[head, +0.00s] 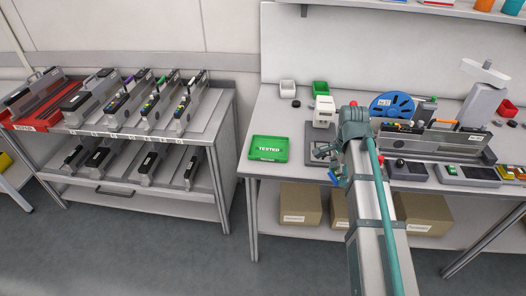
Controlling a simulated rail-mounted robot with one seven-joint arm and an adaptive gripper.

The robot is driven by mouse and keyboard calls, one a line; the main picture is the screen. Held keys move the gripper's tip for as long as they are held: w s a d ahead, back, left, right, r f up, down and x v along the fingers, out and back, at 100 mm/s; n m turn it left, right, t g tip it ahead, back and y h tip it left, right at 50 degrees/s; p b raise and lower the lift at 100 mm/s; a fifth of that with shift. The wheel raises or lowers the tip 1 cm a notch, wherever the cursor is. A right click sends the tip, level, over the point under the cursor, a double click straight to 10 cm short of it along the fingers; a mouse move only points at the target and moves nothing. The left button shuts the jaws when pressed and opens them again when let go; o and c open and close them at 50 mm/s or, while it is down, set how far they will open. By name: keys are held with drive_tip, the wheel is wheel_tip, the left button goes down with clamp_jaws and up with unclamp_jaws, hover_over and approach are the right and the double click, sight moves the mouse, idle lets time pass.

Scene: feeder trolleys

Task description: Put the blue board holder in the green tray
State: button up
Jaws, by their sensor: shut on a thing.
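The green tray (256,156), marked TESTED, lies flat on the left part of the workbench. Its floor looks empty apart from the lettering. My gripper (332,166) is to the right of the tray, over the bench's front part, partly hidden by my arm. It is shut on the blue board holder (333,176), which shows as a small tilted blue piece below the wrist. The rest of the holder is hidden. The gripper and the holder are apart from the tray.
A blue reel (392,106) and a grey feeder (440,147) are to the right. A trolley (215,125) with several feeders stands left. The bench around the tray is clear.

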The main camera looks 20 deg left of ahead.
drive_tip(key=w+a+r+m+p, duration=0.1)
drive_tip(key=w+a+r+m, duration=0.15)
drive_tip(key=a+r, duration=0.4)
drive_tip(key=w+a+r+m+p, duration=0.1)
drive_tip(key=w+a+r+m, duration=0.15)
drive_tip(key=a, duration=0.75)
drive_tip(key=p, duration=0.5)
hover_over(260, 149)
drive_tip(key=d, duration=0.1)
wheel_tip(260, 149, down, 7)
drive_tip(key=shift+f, duration=0.2)
drive_tip(key=shift+w+a+f+p, duration=0.1)
drive_tip(key=shift+a+f+p, duration=0.2)
drive_tip(key=shift+f, duration=0.15)
drive_tip(key=shift+w+a+f+p, duration=0.1)
drive_tip(key=shift+a+f+p, duration=0.15)
drive_tip(key=shift+f, duration=0.2)
drive_tip(key=shift+d+f+p, duration=0.1)
drive_tip(key=shift+f+p, duration=0.5)
drive_tip(key=shift+f, duration=0.8)
drive_tip(key=shift+f, duration=0.15)
drive_tip(key=o, duration=1.2)
